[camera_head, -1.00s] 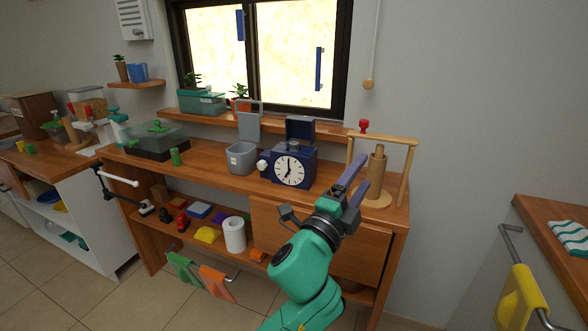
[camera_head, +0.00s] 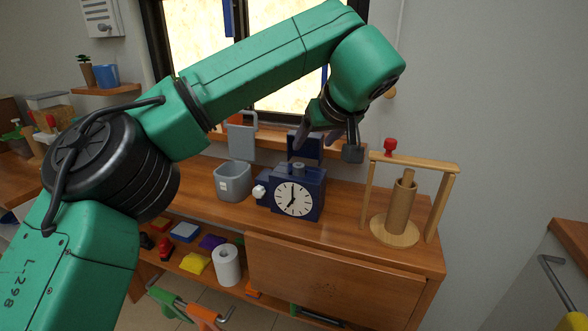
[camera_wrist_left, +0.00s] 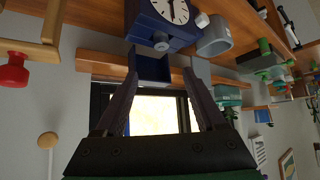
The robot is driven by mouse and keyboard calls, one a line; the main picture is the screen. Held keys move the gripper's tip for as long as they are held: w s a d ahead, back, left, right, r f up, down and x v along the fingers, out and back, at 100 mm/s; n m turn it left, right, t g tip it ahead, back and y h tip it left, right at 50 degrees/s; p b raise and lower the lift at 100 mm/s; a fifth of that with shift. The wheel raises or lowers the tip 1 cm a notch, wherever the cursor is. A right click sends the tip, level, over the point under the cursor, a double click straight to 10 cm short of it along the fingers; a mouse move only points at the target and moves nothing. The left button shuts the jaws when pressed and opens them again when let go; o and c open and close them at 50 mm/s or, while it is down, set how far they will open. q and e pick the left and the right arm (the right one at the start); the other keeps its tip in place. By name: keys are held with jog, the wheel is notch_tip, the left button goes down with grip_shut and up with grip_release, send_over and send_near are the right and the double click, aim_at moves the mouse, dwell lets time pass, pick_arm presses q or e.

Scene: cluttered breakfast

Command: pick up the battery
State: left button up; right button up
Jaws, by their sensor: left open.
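I cannot tell for sure which thing is the battery. A short grey cylinder (camera_head: 298,168) stands on top of the blue clock (camera_head: 297,195); it also shows in the wrist view (camera_wrist_left: 160,45). A small green cylinder (camera_wrist_left: 265,47) stands upright on the counter beyond the grey bin; my arm hides it in the head view. My left gripper (camera_head: 318,140) hangs above and behind the clock, open and empty. In the wrist view its spread fingers (camera_wrist_left: 161,76) point towards the clock's raised blue lid, apart from it. My right gripper is not in view.
A grey bin (camera_head: 233,181) stands left of the clock. A wooden stand (camera_head: 394,229) with a post and a red knob (camera_head: 390,146) is at the right. The window ledge (camera_head: 268,138) runs behind. Counter between clock and stand is clear.

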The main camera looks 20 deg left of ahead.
aim_at(300, 166)
pick_arm(q)
jog(key=x, duration=0.7)
jog(key=s+f+p+x, duration=0.1)
jog(key=x, duration=0.3)
jog(key=shift+w+f, duration=0.2)
jog(key=shift+f, duration=0.05)
jog(key=shift+s+r, duration=0.1)
grip_shut()
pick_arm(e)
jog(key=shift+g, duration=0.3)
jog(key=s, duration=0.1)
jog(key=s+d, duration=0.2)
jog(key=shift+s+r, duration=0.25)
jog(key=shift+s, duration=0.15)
